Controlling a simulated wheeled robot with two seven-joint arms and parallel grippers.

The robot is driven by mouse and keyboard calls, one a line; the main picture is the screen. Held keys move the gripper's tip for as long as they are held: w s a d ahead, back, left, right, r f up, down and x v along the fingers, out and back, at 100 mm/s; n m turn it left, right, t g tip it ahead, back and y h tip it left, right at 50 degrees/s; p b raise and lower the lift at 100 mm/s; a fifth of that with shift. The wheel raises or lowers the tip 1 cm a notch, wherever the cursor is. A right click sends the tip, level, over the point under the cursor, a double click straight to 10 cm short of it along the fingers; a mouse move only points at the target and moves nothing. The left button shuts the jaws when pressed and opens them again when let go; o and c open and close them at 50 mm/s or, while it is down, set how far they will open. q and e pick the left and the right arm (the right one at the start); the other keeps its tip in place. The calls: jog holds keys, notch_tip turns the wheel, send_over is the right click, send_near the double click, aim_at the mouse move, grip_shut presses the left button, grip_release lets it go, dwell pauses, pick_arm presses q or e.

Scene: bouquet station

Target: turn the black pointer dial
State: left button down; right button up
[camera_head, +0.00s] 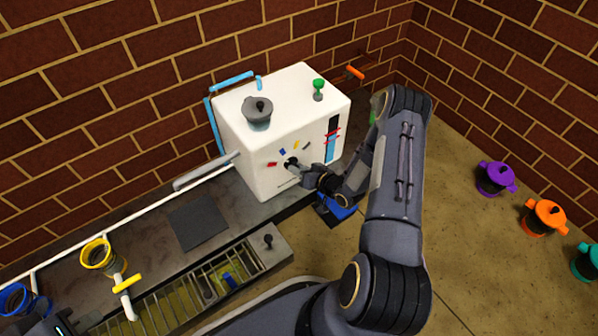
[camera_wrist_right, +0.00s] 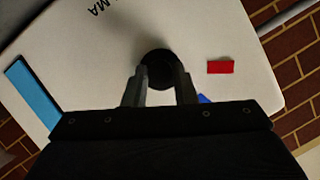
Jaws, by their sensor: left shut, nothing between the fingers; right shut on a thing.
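The black pointer dial (camera_head: 291,163) sits on the front face of the white machine (camera_head: 262,190), with small red, blue, yellow and dark marks around its upper side. My right gripper (camera_head: 302,167) reaches it from the right and is shut on it. In the right wrist view the round black dial (camera_wrist_right: 158,70) is between the two fingers of the gripper (camera_wrist_right: 159,84). The fingers and palm hide its lower part, so I cannot tell where its pointer aims. My left gripper (camera_head: 62,326) shows only in part at the bottom left corner, well away from the machine.
A grey lidded pot (camera_head: 257,113) and a green knob (camera_head: 318,88) are on the machine's top. A grey lever (camera_head: 205,172) sticks out left. A yellow ring (camera_head: 97,255) and a grated tray (camera_head: 190,292) are in front. Purple (camera_head: 495,178) and orange (camera_head: 544,217) pots stand right.

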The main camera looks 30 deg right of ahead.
jog(key=shift+d+f+m+y+b, duration=0.1)
jog(key=shift+m+y+b, duration=0.4)
jog(key=shift+m, duration=0.3)
jog(key=o, duration=1)
jog(key=p+v, duration=0.3)
jog(key=v, duration=0.5)
jog(key=shift+f, duration=0.15)
